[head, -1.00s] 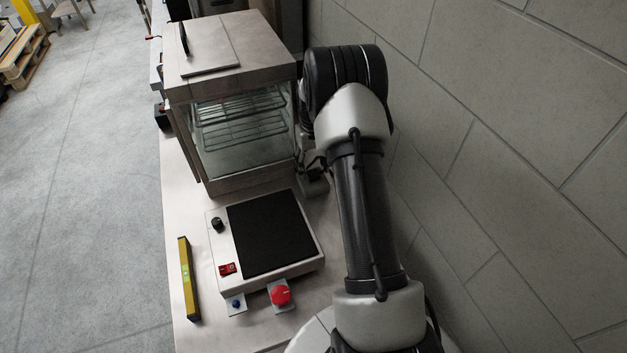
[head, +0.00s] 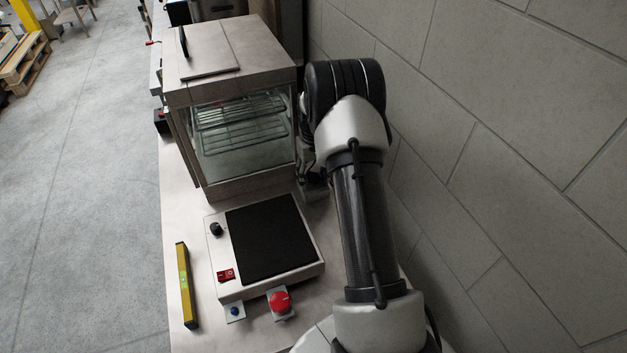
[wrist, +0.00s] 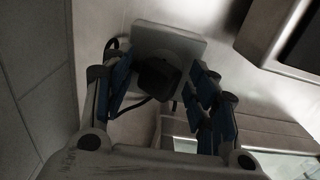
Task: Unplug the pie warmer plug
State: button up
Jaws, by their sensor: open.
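The pie warmer (head: 240,140) is a glass-fronted metal cabinet with wire racks, standing on the bench in the head view. In the wrist view a dark plug (wrist: 157,74) sits against a pale square socket plate (wrist: 188,45), with a black cable curving away from it. My gripper (wrist: 163,80) is open, with its blue-padded fingers apart on the left and right of the plug. I cannot tell whether either pad touches it. In the head view my arm hides most of the gripper and the plug, beside the warmer's right side.
A hot plate unit (head: 268,238) with a black top and a red switch stands in front of the warmer. A red button (head: 280,301) and a yellow spirit level (head: 186,285) are near it on the bench (head: 205,325). A block wall (head: 500,170) is close on the right.

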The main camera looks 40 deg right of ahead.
aim_at(314, 175)
dwell(0.8)
jog(key=shift+s, duration=0.1)
grip_shut()
dwell(0.4)
jog(key=shift+r+p, duration=2.05)
jog(key=shift+r, duration=0.95)
